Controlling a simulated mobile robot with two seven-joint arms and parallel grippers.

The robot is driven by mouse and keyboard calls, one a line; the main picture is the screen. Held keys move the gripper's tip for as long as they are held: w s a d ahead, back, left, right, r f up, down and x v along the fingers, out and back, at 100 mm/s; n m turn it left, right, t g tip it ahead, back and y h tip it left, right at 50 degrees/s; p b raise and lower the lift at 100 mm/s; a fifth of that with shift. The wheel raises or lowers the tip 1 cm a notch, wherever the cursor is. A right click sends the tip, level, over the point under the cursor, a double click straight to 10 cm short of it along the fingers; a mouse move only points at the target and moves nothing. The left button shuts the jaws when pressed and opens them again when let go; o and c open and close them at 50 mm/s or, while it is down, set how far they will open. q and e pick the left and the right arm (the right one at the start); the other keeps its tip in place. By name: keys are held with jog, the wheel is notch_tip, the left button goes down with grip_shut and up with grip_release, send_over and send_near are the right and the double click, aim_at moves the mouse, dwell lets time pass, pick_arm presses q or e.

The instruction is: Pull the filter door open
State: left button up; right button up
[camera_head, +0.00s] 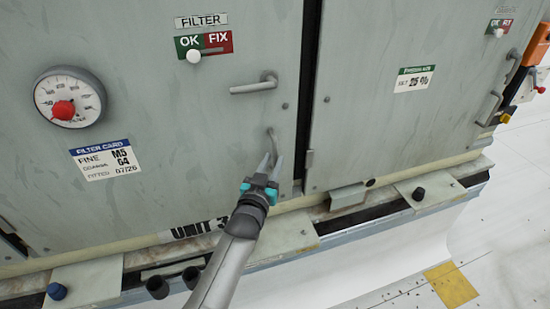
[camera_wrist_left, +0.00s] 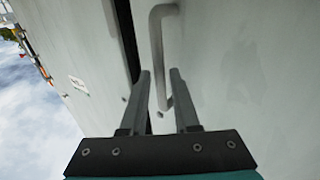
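The filter door (camera_head: 150,215) is the pale grey-green panel under the FILTER label (camera_head: 201,20), and it stands shut. A lever handle (camera_head: 254,87) lies horizontal near its right edge. Below it is a small upright pull handle (camera_head: 272,142). My left gripper (camera_head: 272,158) is open at the lower end of this pull handle. In the left wrist view, the pull handle (camera_wrist_left: 157,50) runs down between the two spread fingers (camera_wrist_left: 161,76), with a gap at each side. I cannot tell how far the fingers reach around it. My right gripper is in neither view.
A dark gap (camera_head: 306,80) separates the door from the neighbouring panel (camera_head: 370,130). The door carries an OK/FIX slider (camera_head: 204,45), a round gauge (camera_head: 70,97) and a filter card (camera_head: 105,160). A ledge with dark knobs (camera_head: 157,287) runs below. White floor lies lower right.

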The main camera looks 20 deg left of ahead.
pick_arm(q)
jog(key=shift+w, duration=1.25)
grip_shut()
dwell(0.6)
